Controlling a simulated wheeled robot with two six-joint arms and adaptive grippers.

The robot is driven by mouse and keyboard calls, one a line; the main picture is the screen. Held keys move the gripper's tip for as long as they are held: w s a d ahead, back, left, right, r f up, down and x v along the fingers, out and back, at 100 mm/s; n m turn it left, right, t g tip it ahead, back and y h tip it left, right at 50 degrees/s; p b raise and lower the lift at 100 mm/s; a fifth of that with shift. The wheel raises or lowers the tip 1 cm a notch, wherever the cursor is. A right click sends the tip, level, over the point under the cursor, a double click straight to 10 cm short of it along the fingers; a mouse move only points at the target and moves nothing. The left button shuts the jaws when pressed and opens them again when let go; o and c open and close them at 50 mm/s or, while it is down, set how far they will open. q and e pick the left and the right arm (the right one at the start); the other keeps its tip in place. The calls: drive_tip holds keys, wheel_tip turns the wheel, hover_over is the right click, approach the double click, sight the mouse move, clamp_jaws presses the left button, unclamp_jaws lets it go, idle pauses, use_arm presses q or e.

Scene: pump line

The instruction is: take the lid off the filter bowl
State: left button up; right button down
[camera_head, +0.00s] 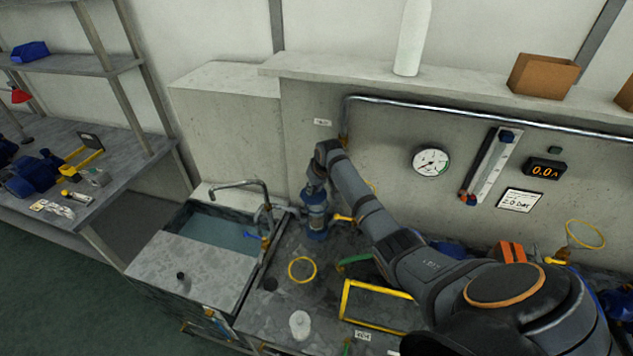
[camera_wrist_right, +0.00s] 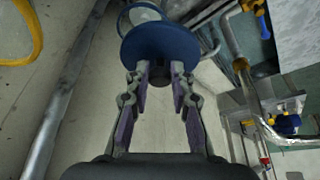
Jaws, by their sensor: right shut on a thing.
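The filter bowl (camera_head: 316,222), a clear and blue upright vessel, stands on the grey bench below the pipe. My right gripper (camera_head: 313,192) is directly above it, at the end of my dark arm. In the right wrist view the same gripper (camera_wrist_right: 161,72) is shut on the dark knob of the round blue lid (camera_wrist_right: 160,45). Part of the clear bowl (camera_wrist_right: 143,14) shows beyond the lid. I cannot tell whether lid and bowl touch. My left gripper is not in view.
A sink (camera_head: 212,232) with a tap (camera_head: 240,185) lies left of the bowl. A yellow ring (camera_head: 302,258) and a white round piece (camera_head: 300,325) are in front. A yellow frame (camera_head: 345,300) lies at the front right. A pipe (camera_head: 480,119) and gauge (camera_head: 431,162) are on the wall.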

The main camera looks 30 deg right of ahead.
drive_tip(key=s+a+r, duration=0.4)
drive_tip(key=s+a, duration=0.2)
drive_tip(key=shift+s+a, duration=0.4)
